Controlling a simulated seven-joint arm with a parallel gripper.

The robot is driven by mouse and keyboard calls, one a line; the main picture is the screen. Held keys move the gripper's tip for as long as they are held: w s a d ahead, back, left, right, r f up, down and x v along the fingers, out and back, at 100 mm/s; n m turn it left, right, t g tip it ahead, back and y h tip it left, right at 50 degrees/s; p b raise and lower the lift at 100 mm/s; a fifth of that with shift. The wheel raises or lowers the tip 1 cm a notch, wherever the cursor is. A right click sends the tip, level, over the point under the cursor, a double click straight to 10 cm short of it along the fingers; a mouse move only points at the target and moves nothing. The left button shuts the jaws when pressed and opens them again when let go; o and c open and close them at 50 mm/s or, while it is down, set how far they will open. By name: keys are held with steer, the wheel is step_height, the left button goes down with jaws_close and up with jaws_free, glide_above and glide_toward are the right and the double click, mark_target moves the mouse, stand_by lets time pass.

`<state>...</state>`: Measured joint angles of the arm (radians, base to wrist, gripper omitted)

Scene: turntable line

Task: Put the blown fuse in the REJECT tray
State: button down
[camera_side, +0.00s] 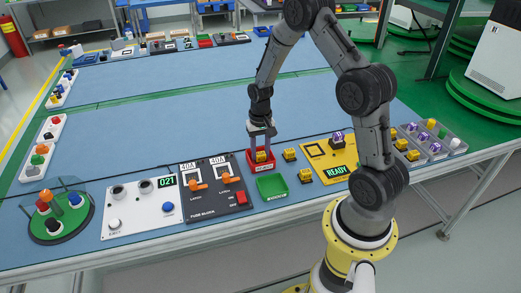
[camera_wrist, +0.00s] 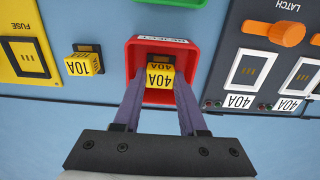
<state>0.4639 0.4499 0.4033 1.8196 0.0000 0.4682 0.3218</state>
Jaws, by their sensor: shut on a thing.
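My gripper (camera_side: 261,148) points down over the red tray (camera_side: 251,168) and is shut on a yellow fuse (camera_side: 261,156). In the wrist view the fuse (camera_wrist: 159,76), marked 40A, sits between the two fingers (camera_wrist: 160,88), inside the outline of the red tray's walls (camera_wrist: 187,62). I cannot tell whether the fuse touches the tray floor. The fuse block (camera_side: 217,197) beside it has orange latch handles and 40A labels.
An empty green tray (camera_side: 272,186) stands in front of the red tray. Loose yellow fuses stand to the right, one marked 10A (camera_wrist: 84,64). A yellow panel (camera_side: 316,149) with a READY display lies further right.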

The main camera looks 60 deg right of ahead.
steer(key=shift+c, duration=1.9)
jaws_free()
step_height(320, 180, up, 14)
steer(key=shift+f, duration=0.1)
